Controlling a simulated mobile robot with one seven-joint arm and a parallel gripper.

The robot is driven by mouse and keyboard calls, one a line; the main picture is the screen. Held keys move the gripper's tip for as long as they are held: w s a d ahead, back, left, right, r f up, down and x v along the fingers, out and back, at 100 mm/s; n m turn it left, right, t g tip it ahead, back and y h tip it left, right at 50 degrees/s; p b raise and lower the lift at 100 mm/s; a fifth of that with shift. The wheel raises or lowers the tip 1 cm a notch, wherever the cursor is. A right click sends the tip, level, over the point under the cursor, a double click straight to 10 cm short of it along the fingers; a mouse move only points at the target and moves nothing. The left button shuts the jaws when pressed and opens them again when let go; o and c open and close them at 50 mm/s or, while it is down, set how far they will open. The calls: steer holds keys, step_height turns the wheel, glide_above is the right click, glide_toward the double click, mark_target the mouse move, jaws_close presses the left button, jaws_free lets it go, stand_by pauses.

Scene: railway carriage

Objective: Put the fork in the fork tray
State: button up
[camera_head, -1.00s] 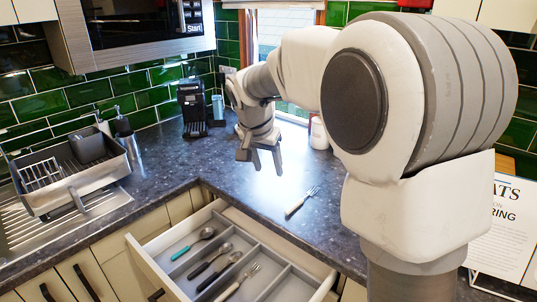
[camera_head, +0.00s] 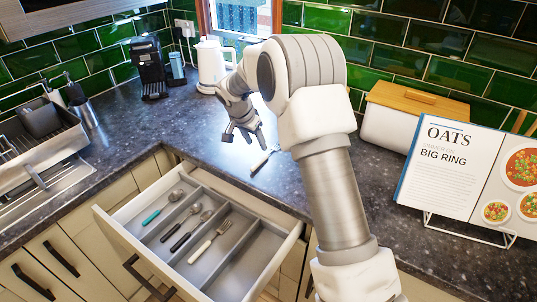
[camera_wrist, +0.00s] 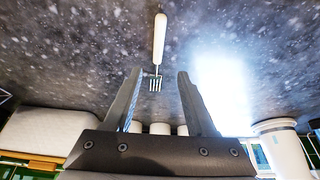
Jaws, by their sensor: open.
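A fork with a pale handle (camera_head: 262,161) lies on the dark countertop beside my arm in the head view. In the wrist view the fork (camera_wrist: 159,45) points its metal tines towards my gripper, with its handle away. My gripper (camera_head: 243,137) is open and empty near the fork's tine end. In the wrist view its two fingers (camera_wrist: 158,75) stand apart on either side of the tines, not touching them. An open drawer holds a divided grey cutlery tray (camera_head: 237,268). Another pale-handled fork (camera_head: 209,243) lies in it, right of the dark-handled spoons (camera_head: 186,231).
A teal-handled spoon (camera_head: 161,208) lies in the drawer's left part. A white kettle (camera_head: 211,66) and a black coffee machine (camera_head: 148,67) stand at the back. A dish rack (camera_head: 40,150) is at left. A bread bin (camera_head: 408,118) and recipe stand (camera_head: 450,170) are at right.

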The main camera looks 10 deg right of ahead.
mark_target(263, 158)
steer(key=p+x, duration=0.1)
steer(key=x, duration=0.6)
steer(key=shift+d+f, duration=0.25)
steer(key=shift+f, duration=0.1)
steer(key=shift+s, duration=0.1)
steer(key=shift+f+b, duration=0.15)
steer(key=shift+b, duration=0.3)
jaws_close()
